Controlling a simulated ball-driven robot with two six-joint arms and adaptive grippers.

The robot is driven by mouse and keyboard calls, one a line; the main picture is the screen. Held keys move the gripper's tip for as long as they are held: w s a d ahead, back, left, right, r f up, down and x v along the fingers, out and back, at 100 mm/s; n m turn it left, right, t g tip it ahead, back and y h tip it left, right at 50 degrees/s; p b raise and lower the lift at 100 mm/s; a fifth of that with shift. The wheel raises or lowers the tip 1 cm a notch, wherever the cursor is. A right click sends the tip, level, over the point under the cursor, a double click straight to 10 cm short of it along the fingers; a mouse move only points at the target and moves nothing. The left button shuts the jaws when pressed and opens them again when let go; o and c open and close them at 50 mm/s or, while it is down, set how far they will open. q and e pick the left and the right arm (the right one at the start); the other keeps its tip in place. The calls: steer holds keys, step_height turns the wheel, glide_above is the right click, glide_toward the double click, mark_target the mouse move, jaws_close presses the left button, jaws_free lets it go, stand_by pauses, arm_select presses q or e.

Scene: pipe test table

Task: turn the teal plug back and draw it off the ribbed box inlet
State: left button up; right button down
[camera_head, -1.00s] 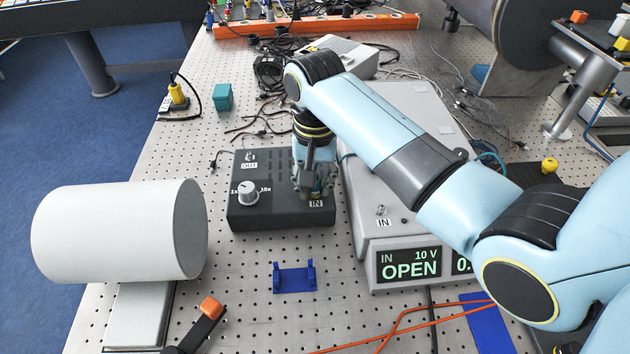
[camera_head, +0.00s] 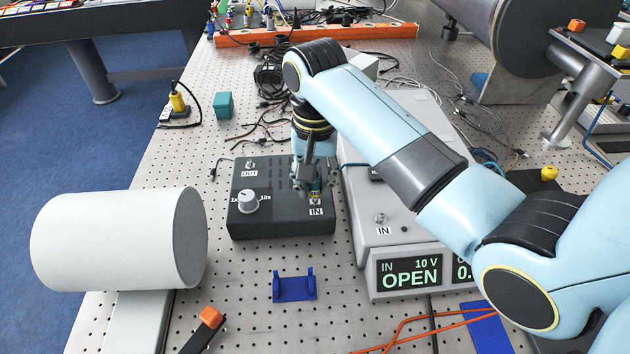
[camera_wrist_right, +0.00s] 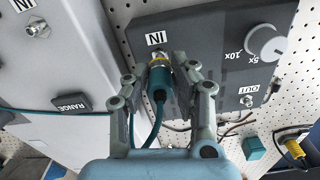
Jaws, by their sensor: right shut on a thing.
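The dark ribbed box (camera_head: 275,220) stands on the perforated table, with a knob, an OUT connector and an inlet marked IN. The teal plug (camera_wrist_right: 159,80) sits at that inlet in the right wrist view, with a yellow band and metal collar at its front and a teal cable behind. My right gripper (camera_wrist_right: 160,68) is shut on the plug, one finger on each side. In the head view the right gripper (camera_head: 317,190) comes down over the inlet and mostly hides the plug. Whether the plug is locked on the inlet I cannot tell. My left gripper is not in view.
A grey meter (camera_head: 395,245) reading OPEN stands close at the right of the box, with its own IN connector. A blue holder (camera_head: 294,286) lies in front. Loose cables lie behind the box.

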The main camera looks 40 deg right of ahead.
steer(key=shift+r, duration=3.05)
